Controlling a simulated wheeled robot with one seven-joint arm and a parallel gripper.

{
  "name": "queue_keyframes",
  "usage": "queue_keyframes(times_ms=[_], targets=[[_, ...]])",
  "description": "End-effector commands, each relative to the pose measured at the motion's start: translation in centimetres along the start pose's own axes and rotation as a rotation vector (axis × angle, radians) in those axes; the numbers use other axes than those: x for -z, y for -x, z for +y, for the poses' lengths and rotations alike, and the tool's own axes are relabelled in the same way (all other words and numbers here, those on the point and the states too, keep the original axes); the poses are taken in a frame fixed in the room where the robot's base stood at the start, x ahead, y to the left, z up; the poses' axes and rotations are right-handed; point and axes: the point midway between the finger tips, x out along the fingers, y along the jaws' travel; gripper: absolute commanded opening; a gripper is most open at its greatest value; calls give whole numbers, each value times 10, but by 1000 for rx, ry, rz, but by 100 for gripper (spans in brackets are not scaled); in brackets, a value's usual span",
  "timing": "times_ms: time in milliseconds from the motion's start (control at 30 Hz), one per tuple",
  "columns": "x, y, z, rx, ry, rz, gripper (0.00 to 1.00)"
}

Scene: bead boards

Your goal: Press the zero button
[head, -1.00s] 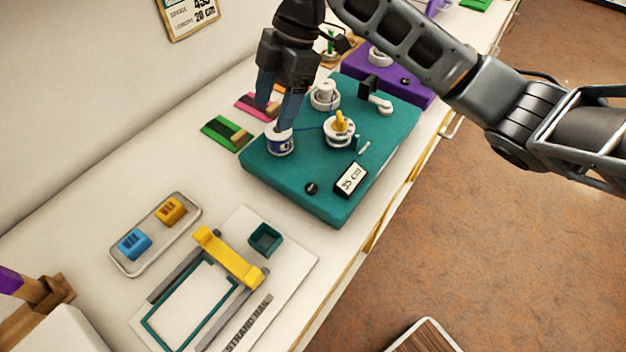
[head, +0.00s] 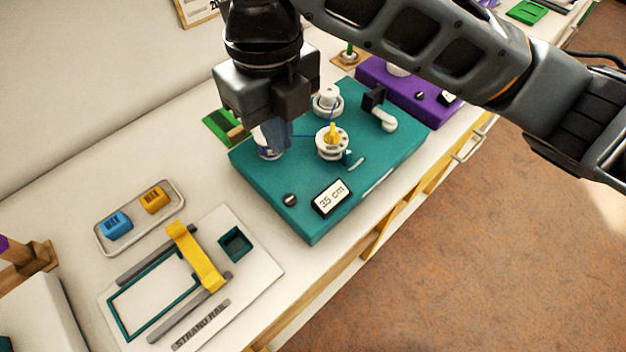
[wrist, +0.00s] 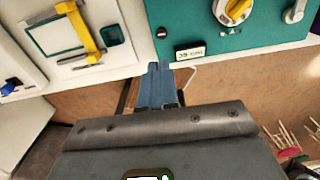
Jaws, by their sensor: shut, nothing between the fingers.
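The teal bead board (head: 300,222) lies on the white worktop. A small dark round button (head: 290,199) sits near its front left corner, beside a display (head: 331,198) reading 35 cm. No zero label is legible on the button. In the wrist view the button (wrist: 161,33) and display (wrist: 190,52) show just beyond my fingertips. My gripper (head: 270,132) is above the board's left part, in front of the white spool (head: 269,153), and partly hides it. In the wrist view my gripper (wrist: 159,68) has its blue-grey fingers together and empty, apart from the button.
A yellow-tipped dial (head: 333,143), a white post (head: 327,100) and a crank (head: 382,117) stand on the board. A strand rail (head: 200,262) and a tray (head: 180,220) with blue and yellow blocks lie to the left. A purple board (head: 410,95) is behind.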

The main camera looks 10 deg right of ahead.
Motion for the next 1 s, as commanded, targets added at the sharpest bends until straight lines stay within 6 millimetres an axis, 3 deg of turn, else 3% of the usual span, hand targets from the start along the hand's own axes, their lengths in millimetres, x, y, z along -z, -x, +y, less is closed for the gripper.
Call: queue_keyframes(times_ms=[400,567,1000], targets=[[1,1,4,8,42,0,0],[1,-9,4,6,39,1,0],[1,-88,3,6,37,3,0]])
